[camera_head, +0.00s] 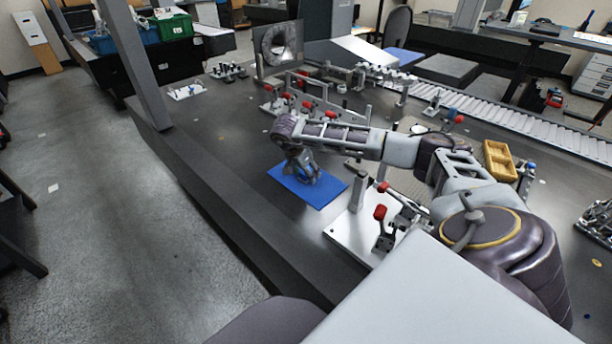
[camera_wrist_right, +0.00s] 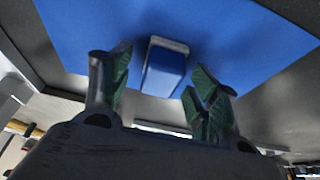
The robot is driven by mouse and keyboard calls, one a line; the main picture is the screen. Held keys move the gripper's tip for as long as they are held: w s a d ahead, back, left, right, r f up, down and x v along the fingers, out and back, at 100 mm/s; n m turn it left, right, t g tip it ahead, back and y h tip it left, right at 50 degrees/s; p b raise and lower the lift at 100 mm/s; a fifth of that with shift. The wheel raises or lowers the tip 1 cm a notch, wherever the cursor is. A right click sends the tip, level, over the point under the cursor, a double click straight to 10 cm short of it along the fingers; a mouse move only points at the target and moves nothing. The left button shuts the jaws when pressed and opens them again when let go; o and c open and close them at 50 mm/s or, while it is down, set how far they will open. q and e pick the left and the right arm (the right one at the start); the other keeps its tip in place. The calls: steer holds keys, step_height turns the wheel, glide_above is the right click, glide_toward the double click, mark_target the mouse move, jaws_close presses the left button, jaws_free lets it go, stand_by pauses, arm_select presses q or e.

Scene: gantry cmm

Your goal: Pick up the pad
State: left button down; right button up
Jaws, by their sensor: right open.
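A flat blue mat (camera_head: 318,196) lies on the dark table in the middle of the head view. In the right wrist view, a small blue block with a grey edge, which looks like the pad (camera_wrist_right: 163,72), sits on the blue mat (camera_wrist_right: 235,35). My right gripper (camera_head: 307,178) points down over the mat and hides the pad in the head view. In the right wrist view the right gripper (camera_wrist_right: 160,82) is open, with its green-lined fingers on either side of the pad and visible gaps between. My left gripper is not in view.
A white fixture plate (camera_head: 345,238) with red-tipped clamps stands right of the mat, close under my right arm. More red-tipped clamps (camera_head: 290,103) stand behind the mat. A yellow bin (camera_head: 499,160) is farther right, near a roller conveyor (camera_head: 520,117). The table left of the mat is clear.

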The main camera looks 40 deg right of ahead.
steer(key=c, duration=1.1)
steer(key=shift+r, duration=0.1)
